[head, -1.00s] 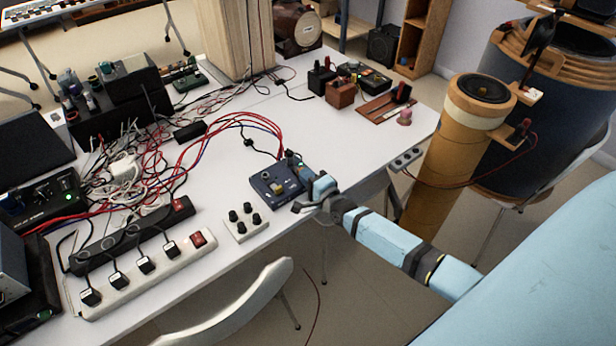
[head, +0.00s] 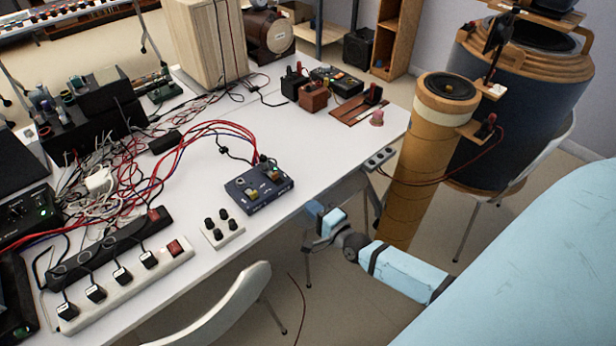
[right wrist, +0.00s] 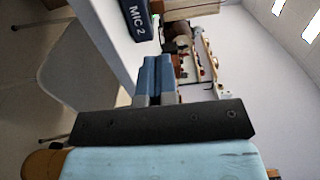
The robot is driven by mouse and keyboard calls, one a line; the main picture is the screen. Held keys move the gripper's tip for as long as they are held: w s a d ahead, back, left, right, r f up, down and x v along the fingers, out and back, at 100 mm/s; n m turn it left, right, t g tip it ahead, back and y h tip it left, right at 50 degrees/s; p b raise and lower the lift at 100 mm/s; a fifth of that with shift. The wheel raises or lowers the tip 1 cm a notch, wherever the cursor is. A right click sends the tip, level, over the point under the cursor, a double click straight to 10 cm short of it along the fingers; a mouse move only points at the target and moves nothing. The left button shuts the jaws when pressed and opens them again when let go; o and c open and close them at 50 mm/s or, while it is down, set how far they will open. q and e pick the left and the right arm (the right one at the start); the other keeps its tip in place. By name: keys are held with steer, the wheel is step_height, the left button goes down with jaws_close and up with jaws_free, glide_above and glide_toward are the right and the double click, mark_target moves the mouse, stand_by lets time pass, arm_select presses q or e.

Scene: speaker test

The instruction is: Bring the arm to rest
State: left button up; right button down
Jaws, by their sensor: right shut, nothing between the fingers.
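My right arm comes in from the lower right in the head view, light blue with dark joints. Its gripper (head: 312,222) is beyond the front edge of the white table (head: 310,165), over the floor side, and holds nothing. In the right wrist view its two blue fingers (right wrist: 157,78) lie together, shut. A dark blue switch box (head: 259,189) stands on the table, up and left of the gripper and apart from it. It also shows in the right wrist view (right wrist: 143,18), with "MIC 2" on it. My left gripper is not in view.
A white knob box (head: 222,230) and power strips (head: 125,285) lie at the table's front left. A white chair (head: 225,310) stands before the table. Red cables run left from the switch box.

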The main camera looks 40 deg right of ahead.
stand_by(0.4)
steer(key=s+a+f+n+g+y, duration=0.2)
steer(key=s+a+n+g, duration=0.5)
steer(key=s+a+n, duration=1.1)
step_height(320, 180, up, 11)
steer(key=d+n+p, duration=0.2)
steer(key=p, duration=1)
steer(key=shift+s+f, duration=0.15)
steer(key=shift+s, duration=0.2)
